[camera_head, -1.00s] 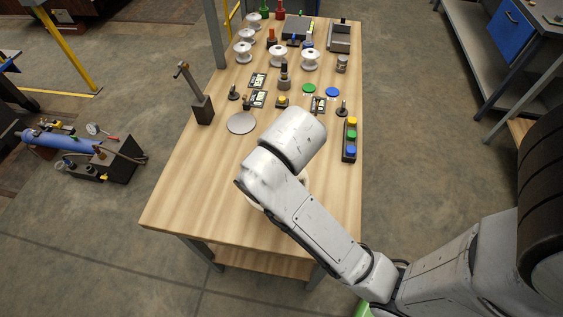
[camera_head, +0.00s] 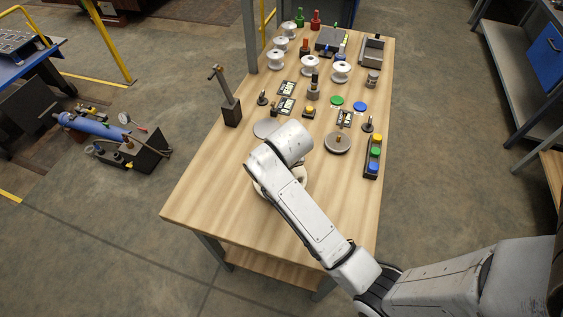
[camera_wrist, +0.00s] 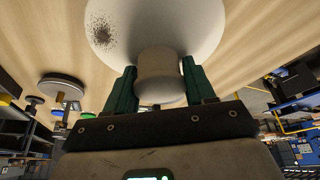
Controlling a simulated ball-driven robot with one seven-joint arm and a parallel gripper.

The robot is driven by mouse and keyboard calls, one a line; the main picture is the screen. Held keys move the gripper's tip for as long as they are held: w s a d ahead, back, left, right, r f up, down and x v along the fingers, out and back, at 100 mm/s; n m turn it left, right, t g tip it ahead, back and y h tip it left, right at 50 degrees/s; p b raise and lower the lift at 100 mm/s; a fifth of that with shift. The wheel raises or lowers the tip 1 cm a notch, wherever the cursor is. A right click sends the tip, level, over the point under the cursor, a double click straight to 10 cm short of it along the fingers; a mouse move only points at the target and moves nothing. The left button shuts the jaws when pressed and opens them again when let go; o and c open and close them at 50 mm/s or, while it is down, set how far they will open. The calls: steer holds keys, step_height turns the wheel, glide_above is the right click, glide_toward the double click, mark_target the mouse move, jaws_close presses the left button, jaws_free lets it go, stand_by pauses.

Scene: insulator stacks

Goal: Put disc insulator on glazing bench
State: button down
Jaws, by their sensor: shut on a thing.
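My gripper (camera_wrist: 160,68) is shut on the pale cap of a white disc insulator (camera_wrist: 140,22), one green finger on each side. The disc's wide face carries a patch of brown speckles. In the head view the white insulator (camera_head: 262,189) shows only partly, under my arm's end, over the near half of the wooden bench (camera_head: 215,205). My gripper is hidden there by the arm. I cannot tell whether the disc touches the wood. No label marks which bench is the glazing bench.
A round grey plate with a knob (camera_head: 337,145) and a button box (camera_head: 373,157) stand to the right. White spools (camera_head: 310,66) and small parts fill the far half. The near left wood is clear.

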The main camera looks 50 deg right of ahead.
steer(key=shift+f, duration=0.85)
steer(key=shift+f, duration=0.15)
steer(key=shift+c, duration=2)
jaws_free()
steer(key=shift+s, duration=0.1)
